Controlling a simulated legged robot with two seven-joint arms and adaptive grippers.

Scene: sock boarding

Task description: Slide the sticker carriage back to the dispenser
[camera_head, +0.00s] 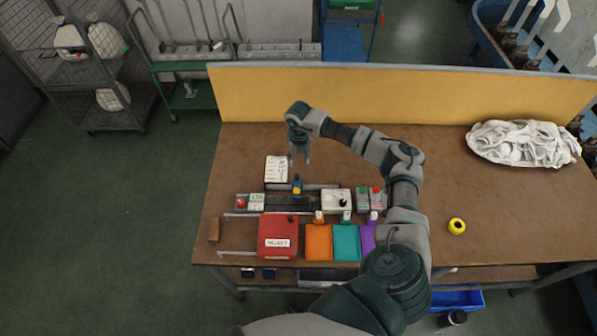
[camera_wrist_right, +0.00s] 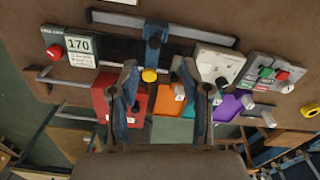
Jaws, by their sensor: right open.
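The sticker carriage appears to be the dark blue block with a yellow knob (camera_head: 297,185), standing on a dark rail in the middle of the workstation. In the right wrist view the blue carriage (camera_wrist_right: 154,45) shows at upper centre, its yellow knob towards me. A white box with a dark knob (camera_head: 337,201), perhaps the dispenser, is to its right; it also shows in the wrist view (camera_wrist_right: 216,68). My right gripper (camera_head: 299,155) is open and empty, pointing down above and behind the carriage. Its two fingers (camera_wrist_right: 161,80) are spread apart. My left gripper is not in view.
A red box marked REJECT (camera_head: 278,238) and orange, teal and purple bins (camera_head: 318,242) line the front. A panel with a red button and display (camera_head: 243,203) is at left. White socks (camera_head: 522,143) and a yellow roll (camera_head: 457,226) lie right.

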